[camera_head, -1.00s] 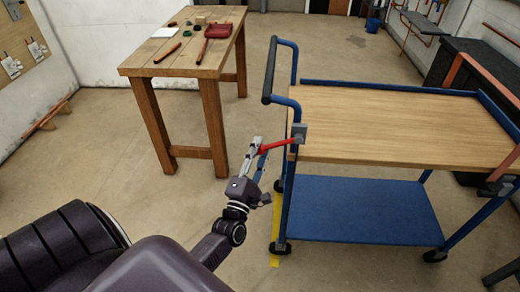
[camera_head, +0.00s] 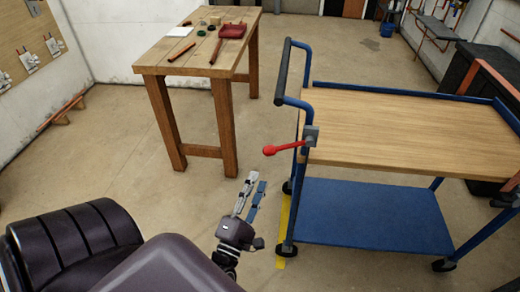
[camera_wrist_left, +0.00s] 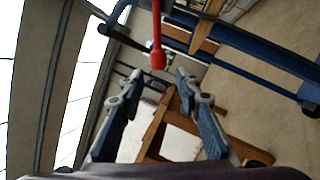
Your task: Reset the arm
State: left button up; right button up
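My left gripper (camera_head: 257,181) is low beside the cart's near left corner, pointing up and away. In the left wrist view its two fingers (camera_wrist_left: 159,76) stand apart with nothing between them. A red lever (camera_head: 284,148) sticks out to the left from a grey bracket (camera_head: 310,137) on the cart's corner post. The lever is above the fingertips and apart from them. Its red knob also shows beyond the fingertips in the left wrist view (camera_wrist_left: 157,56). My right gripper cannot be made out.
The blue cart has a wooden top (camera_head: 410,125) and a blue lower shelf (camera_head: 370,215). A wooden workbench (camera_head: 190,62) with tools stands behind to the left. Bare floor lies between them. A yellow floor strip (camera_head: 285,225) runs beside the cart.

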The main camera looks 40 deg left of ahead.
dwell(0.5)
pick_arm(q)
jog(key=s+d+f+m+g+h, duration=0.25)
jog(key=f+m, duration=0.25)
jog(key=f, duration=0.6)
jog(key=s+d+f+m+g+h, duration=0.2)
jog(key=s+d+f+m+g, duration=0.3)
jog(key=f, duration=0.6)
jog(key=s+d+f+m+g+h, duration=0.1)
jog(key=d+f+m+g+h, duration=0.15)
jog(key=f+m, duration=0.65)
jog(key=s+f+m+g, duration=0.4)
jog(key=s+f, duration=0.5)
jog(key=s, duration=0.5)
jog(key=s+d+f+m+g, duration=0.1)
jog(key=s+f+m+g, duration=0.4)
jog(key=s+f, duration=0.5)
jog(key=s, duration=0.3)
jog(key=shift+s+f+m+p, duration=0.25)
jog(key=shift+s+m+p, duration=0.05)
jog(key=shift+s+p, duration=0.05)
jog(key=shift+d, duration=0.1)
jog(key=shift+w+d, duration=0.1)
jog(key=shift+w, duration=0.1)
